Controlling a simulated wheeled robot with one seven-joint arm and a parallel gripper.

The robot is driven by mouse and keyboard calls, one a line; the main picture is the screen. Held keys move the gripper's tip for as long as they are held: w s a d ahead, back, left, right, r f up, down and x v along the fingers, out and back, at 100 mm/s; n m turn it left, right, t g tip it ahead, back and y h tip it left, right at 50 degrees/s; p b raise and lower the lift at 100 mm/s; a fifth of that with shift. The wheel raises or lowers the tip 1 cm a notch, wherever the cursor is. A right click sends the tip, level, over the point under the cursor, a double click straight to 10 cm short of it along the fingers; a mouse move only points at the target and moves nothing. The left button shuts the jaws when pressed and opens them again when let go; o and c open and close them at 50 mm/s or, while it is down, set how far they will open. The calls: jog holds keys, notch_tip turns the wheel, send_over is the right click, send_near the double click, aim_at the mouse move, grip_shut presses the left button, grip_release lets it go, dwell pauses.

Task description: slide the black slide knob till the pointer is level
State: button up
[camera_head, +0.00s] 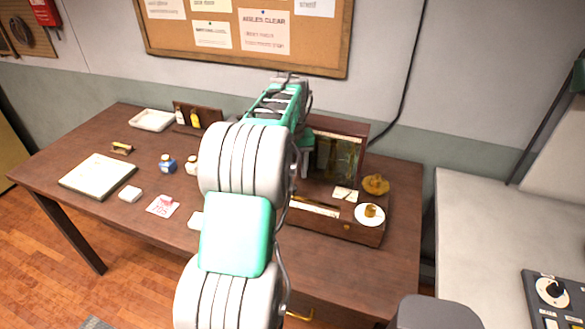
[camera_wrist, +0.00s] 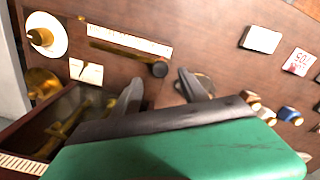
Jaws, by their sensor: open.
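The black slide knob (camera_wrist: 160,69) shows in the wrist view at the right end of a dark slot, beside a white scale strip (camera_wrist: 130,41). My gripper (camera_wrist: 156,82) is open, its two grey fingers on either side of the knob's line, with the knob just beyond the tips. I cannot tell whether either finger touches it. The wooden instrument (camera_head: 358,234) stands on the table in the head view, where my arm hides the knob. Brass parts (camera_wrist: 68,125) show inside its case, but I cannot make out the pointer or its tilt.
A white dial with a brass knob (camera_head: 369,213), a brass dish (camera_head: 376,184) and a small card (camera_head: 345,194) lie close to the slot. Small bottles (camera_head: 167,163), a white block (camera_head: 130,194) and a pad (camera_head: 98,176) are on the table's left.

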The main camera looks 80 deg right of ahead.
aim_at(292, 186)
notch_tip(292, 186, down, 6)
jog(key=b, duration=0.4)
jog(key=shift+f, duration=0.25)
jog(key=shift+r, duration=0.3)
jog(key=shift+f, duration=0.1)
jog(key=c, duration=0.9)
